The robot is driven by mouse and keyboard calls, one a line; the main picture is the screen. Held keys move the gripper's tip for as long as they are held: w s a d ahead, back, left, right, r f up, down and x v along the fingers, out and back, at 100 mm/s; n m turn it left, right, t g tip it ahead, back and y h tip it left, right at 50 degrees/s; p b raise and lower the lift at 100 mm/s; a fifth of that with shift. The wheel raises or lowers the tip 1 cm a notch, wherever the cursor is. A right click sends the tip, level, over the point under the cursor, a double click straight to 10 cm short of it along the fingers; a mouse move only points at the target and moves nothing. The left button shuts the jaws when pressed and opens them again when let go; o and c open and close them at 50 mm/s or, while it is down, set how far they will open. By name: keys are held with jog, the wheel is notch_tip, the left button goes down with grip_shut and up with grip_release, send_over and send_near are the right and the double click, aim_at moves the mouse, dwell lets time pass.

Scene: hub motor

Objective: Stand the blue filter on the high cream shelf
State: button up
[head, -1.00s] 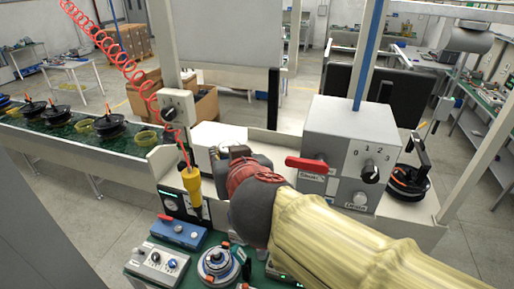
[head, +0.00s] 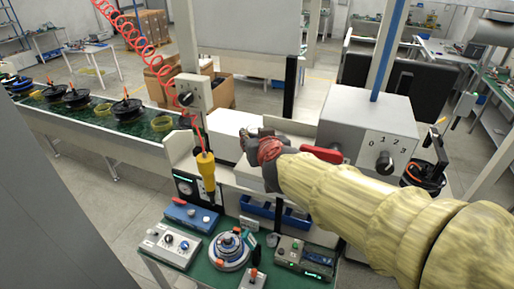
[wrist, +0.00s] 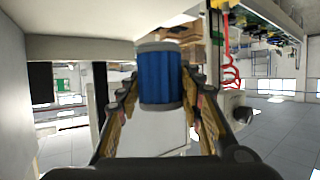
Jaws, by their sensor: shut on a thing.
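The blue filter (wrist: 160,78) is a ribbed blue cylinder with grey end caps. In the wrist view it sits between the fingers of my gripper (wrist: 160,100), which is shut on it. In the head view my gripper (head: 250,147) is at the back of the workstation, and the filter is hidden there. A cream shelf (head: 231,122) shows just behind and left of the gripper. A large cream surface (wrist: 80,48), probably the same shelf, lies close beside the filter in the wrist view. I cannot tell whether they touch.
A grey switch box (head: 368,122) with a red handle (head: 323,153) stands close right of my gripper. A yellow tool (head: 206,172) hangs from a red coiled hose at left. Several control units stand on the green bench (head: 200,257) below.

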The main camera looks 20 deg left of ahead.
jog(key=shift+w+a+f, duration=0.2)
jog(key=shift+w+f, duration=0.25)
jog(key=shift+f, duration=0.15)
jog(key=shift+w+d+f, duration=0.1)
jog(key=shift+w+f, duration=0.35)
jog(key=shift+f, duration=0.1)
jog(key=shift+f+b, duration=1)
jog(key=shift+f, duration=0.45)
jog(key=shift+f, duration=0.1)
jog(key=shift+f, duration=0.15)
jog(key=o, duration=1.2)
